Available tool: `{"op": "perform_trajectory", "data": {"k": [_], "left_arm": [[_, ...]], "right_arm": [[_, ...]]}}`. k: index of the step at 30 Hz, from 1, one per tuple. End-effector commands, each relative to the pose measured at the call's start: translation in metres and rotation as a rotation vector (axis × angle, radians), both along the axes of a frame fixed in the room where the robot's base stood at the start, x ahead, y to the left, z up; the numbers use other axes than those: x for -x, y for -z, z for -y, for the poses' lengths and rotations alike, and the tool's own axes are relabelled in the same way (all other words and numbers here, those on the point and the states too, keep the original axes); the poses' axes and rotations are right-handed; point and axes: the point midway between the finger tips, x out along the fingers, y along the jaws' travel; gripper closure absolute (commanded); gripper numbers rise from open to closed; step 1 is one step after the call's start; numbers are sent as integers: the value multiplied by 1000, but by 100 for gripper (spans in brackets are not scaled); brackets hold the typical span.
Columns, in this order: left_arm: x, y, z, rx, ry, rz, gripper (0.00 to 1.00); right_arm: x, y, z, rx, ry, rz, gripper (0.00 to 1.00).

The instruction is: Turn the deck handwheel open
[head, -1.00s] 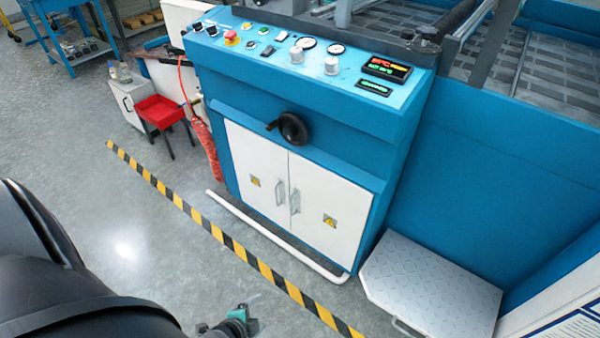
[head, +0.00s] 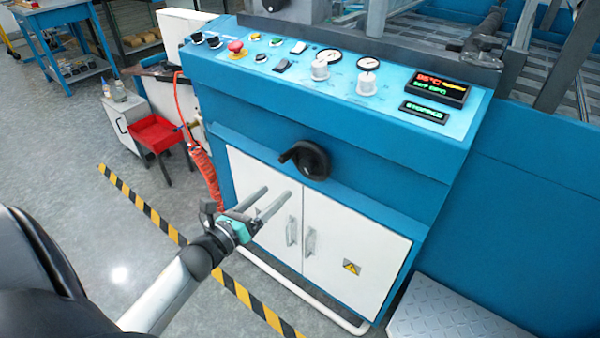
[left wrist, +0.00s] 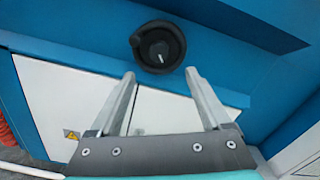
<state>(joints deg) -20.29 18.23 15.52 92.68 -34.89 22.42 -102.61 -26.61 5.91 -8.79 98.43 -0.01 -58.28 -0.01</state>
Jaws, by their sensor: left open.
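The black handwheel (head: 311,160) with its stub handle sits on the blue front of the machine, below the sloped control panel. It also shows in the left wrist view (left wrist: 158,46), ahead of my fingers and above the gap between them. My left gripper (head: 277,197) is open and empty, its two fingers pointing at the machine front, below and left of the handwheel and apart from it. In the left wrist view the fingers (left wrist: 158,76) stand wide with nothing between them. My right gripper is not in view.
White cabinet doors (head: 350,250) with handles lie below the wheel.

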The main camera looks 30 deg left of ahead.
Motion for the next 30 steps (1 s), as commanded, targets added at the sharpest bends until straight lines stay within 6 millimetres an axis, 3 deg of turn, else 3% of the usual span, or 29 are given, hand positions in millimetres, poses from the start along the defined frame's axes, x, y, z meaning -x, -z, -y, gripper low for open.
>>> {"op": "perform_trajectory", "data": {"k": [6, 15, 21, 30], "left_arm": [[-43, 1, 3, 0, 1, 1, 19], [-90, 1, 6, 1, -2, -1, 19], [-108, 1, 8, 4, -2, -1, 19], [-113, 1, 9, 4, -2, -3, 19]], "right_arm": [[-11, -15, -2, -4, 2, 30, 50], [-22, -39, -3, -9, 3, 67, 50], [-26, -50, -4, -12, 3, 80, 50], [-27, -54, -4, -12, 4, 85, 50]]}}
